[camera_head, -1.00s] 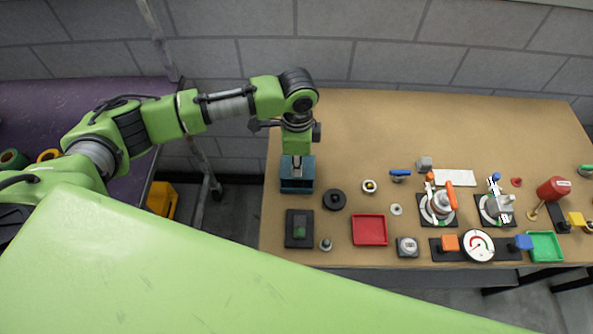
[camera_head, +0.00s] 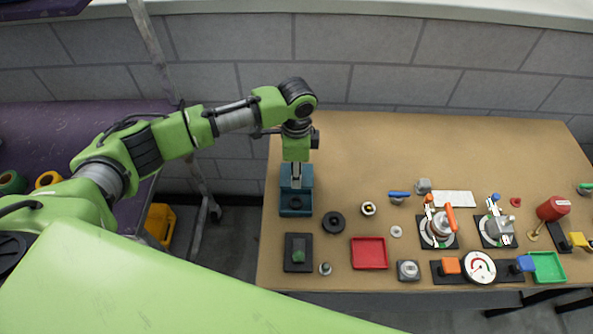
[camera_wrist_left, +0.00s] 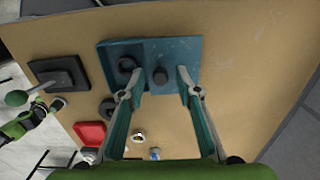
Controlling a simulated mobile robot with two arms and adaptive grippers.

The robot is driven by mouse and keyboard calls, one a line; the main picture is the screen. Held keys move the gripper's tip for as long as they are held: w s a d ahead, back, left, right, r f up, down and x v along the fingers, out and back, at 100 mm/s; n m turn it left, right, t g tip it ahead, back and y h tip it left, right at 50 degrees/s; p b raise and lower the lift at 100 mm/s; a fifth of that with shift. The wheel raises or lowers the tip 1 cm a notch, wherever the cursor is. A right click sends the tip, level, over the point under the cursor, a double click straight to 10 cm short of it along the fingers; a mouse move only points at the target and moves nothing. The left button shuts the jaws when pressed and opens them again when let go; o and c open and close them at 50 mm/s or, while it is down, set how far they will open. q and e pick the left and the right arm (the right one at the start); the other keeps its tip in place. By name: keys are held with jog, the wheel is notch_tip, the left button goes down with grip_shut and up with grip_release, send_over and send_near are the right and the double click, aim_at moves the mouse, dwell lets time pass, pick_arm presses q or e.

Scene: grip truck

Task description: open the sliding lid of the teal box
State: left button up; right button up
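The teal box (camera_head: 282,208) stands at the left part of the table, near its left edge. Its front part shows a dark round opening in the head view; in the wrist view this box (camera_wrist_left: 108,55) has a dark round recess on its left side. My left gripper (camera_head: 296,178) points down over the lid. In the wrist view its fingers (camera_wrist_left: 160,80) are apart, one on each side of the knob; contact is unclear. My right gripper is not in view.
A red tray (camera_head: 369,253) and several fixtures fill the right front. The back of the table is clear.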

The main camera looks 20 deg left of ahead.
pick_arm(q)
notch_tip(320, 180, up, 12)
dwell(0.5)
dwell(0.4)
